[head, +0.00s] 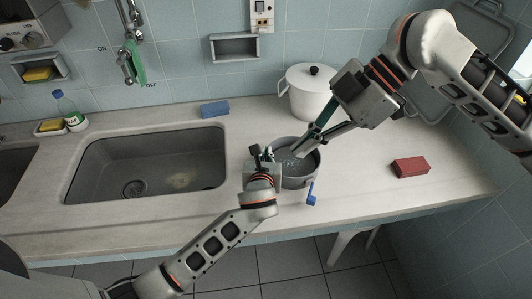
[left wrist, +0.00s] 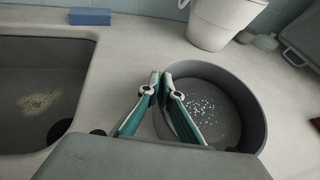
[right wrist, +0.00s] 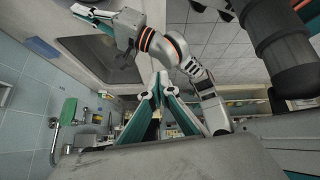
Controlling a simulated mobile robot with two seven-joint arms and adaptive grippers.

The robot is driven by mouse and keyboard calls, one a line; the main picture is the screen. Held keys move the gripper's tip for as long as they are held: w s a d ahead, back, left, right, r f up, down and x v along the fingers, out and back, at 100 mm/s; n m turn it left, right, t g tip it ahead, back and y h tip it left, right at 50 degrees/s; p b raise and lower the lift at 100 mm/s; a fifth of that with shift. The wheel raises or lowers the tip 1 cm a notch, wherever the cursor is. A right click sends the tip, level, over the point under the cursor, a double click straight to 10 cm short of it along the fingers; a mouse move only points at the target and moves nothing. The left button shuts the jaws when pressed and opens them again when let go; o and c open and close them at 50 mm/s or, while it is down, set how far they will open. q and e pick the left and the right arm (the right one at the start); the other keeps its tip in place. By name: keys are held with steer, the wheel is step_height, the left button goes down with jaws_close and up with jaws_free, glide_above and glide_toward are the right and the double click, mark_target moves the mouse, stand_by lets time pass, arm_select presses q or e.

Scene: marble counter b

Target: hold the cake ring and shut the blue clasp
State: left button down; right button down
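The grey cake ring (head: 317,172) stands on the counter right of the sink, with white specks inside. It also shows in the left wrist view (left wrist: 243,92). Its blue clasp (head: 311,194) sticks out at the front, swung away from the wall; the wrist views do not show it. My left gripper (left wrist: 161,80) is closed across the ring's left wall, one finger inside and one outside. My right gripper (right wrist: 160,78) is shut with nothing visible between its tips. In the head view it hangs over the back of the ring (head: 304,148).
A white lidded pot (head: 308,94) stands behind the ring. A red block (head: 411,167) lies to the right and a blue sponge (head: 215,109) at the back. The sink (head: 150,165) opens on the left. The counter between ring and red block is clear.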

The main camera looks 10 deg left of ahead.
steer(key=shift+w+d+f+n+t+h, duration=0.6)
steer(key=shift+d+f+h, duration=0.7)
steer(key=shift+f, duration=3)
steer(key=shift+w+d+f+n+t+h, duration=0.25)
steer(key=shift+w+d+f+n+h, duration=0.8)
steer(key=shift+f, duration=3.2)
steer(key=shift+w+d+f+n+t+h, duration=0.4)
steer(key=shift+d+f+h, duration=1.1)
steer(key=shift+f, duration=2.8)
steer(key=shift+w+a, duration=0.2)
steer(key=shift+a, duration=0.35)
steer(key=shift+w+a, duration=0.15)
steer(key=shift+a, duration=0.35)
steer(key=shift+w+a, duration=0.95)
steer(key=shift+a, duration=0.2)
